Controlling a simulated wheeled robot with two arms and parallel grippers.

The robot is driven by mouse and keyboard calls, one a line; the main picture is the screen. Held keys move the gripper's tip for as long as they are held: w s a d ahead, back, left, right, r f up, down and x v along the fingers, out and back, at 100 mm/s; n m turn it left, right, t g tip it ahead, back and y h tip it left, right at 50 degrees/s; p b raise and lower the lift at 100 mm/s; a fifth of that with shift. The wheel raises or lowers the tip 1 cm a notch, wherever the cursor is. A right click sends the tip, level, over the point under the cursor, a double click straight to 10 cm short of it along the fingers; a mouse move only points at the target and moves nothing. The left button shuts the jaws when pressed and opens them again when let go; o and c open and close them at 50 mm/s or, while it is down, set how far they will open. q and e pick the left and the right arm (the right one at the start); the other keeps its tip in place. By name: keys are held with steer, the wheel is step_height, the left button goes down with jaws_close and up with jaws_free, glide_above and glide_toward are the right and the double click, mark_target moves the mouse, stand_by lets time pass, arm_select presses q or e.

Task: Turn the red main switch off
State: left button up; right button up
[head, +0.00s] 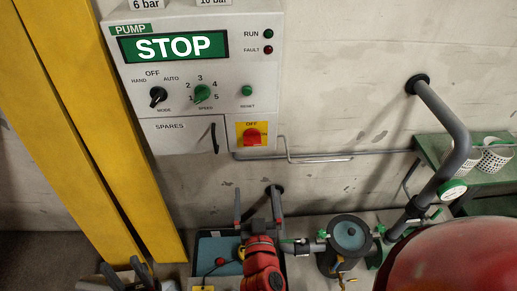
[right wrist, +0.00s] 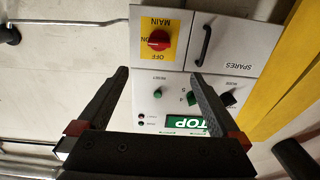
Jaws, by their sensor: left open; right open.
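The red main switch (head: 253,137) is a round knob on a yellow plate at the lower right of the pump control panel (head: 180,118). It also shows upside down in the right wrist view (right wrist: 159,40), where OFF, ON and MAIN are printed around it. I cannot tell surely which mark the knob points to. My right gripper (head: 257,192) is open and empty, below the panel and apart from the switch. In the right wrist view its fingers (right wrist: 160,74) spread towards the panel with the switch beyond them. My left gripper (head: 122,264) is open and empty at the bottom left.
The panel display (head: 172,47) reads STOP. A spares door with a black handle (head: 214,138) is left of the switch. Yellow posts (head: 75,110) stand left. A grey pipe (head: 445,115), a valve unit (head: 348,235) and a green shelf (head: 435,150) are at right.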

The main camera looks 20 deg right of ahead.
steer(key=p, duration=0.4)
glide_toward(252, 145)
steer(key=x, duration=0.7)
steer(key=shift+w+d+r, duration=0.1)
steer(key=shift+d, duration=0.05)
steer(key=shift+x, duration=0.8)
steer(key=c, duration=1.4)
